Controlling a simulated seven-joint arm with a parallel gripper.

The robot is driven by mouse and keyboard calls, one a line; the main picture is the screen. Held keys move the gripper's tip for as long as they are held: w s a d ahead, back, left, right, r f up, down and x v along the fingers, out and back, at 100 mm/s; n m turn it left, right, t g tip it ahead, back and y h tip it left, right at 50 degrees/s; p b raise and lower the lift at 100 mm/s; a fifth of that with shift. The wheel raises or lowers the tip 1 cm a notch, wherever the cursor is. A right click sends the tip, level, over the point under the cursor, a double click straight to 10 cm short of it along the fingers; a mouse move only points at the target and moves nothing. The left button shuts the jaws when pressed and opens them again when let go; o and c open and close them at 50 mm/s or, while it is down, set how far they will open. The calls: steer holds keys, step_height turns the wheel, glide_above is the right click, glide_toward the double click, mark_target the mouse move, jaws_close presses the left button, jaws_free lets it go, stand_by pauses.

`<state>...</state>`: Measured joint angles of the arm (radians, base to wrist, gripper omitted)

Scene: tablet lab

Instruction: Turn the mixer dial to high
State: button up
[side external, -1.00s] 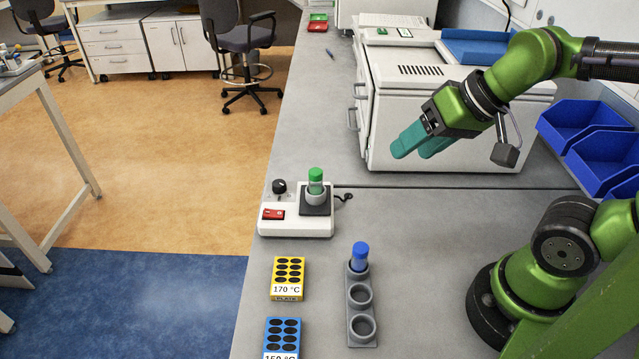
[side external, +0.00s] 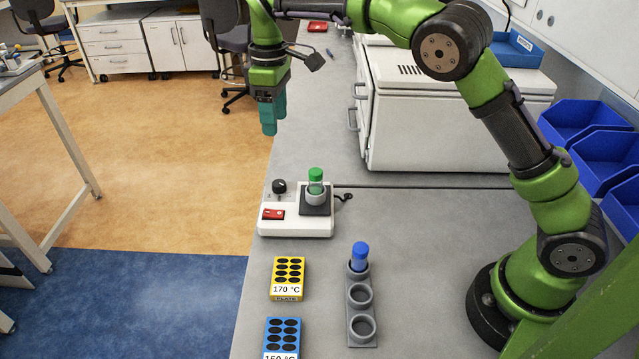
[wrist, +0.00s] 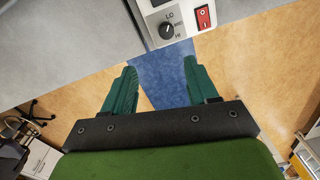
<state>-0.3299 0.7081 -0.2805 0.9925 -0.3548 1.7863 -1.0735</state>
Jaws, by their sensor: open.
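The mixer (side external: 297,222) is a white box near the bench's left edge, with a black dial (side external: 279,186), a red switch (side external: 273,213) and a green-capped tube (side external: 316,182) in its holder.
A grey rack (side external: 361,337) with a blue-capped tube (side external: 359,255) stands in front of the mixer. A yellow block (side external: 288,279) and a blue block (side external: 282,338) lie left of it. A white machine (side external: 455,130) stands behind, blue bins (side external: 590,130) at right.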

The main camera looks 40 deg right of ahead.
mark_target(279, 183)
steer(key=shift+n, duration=0.9)
steer(key=f, duration=0.5)
steer(key=a+f, duration=0.1)
steer(key=f, duration=0.4)
steer(key=s+f, duration=0.1)
steer(key=f, duration=0.4)
steer(key=shift+a, duration=0.15)
steer(key=shift+c, duration=0.4)
steer(key=shift+r, duration=0.1)
steer(key=c, duration=1)
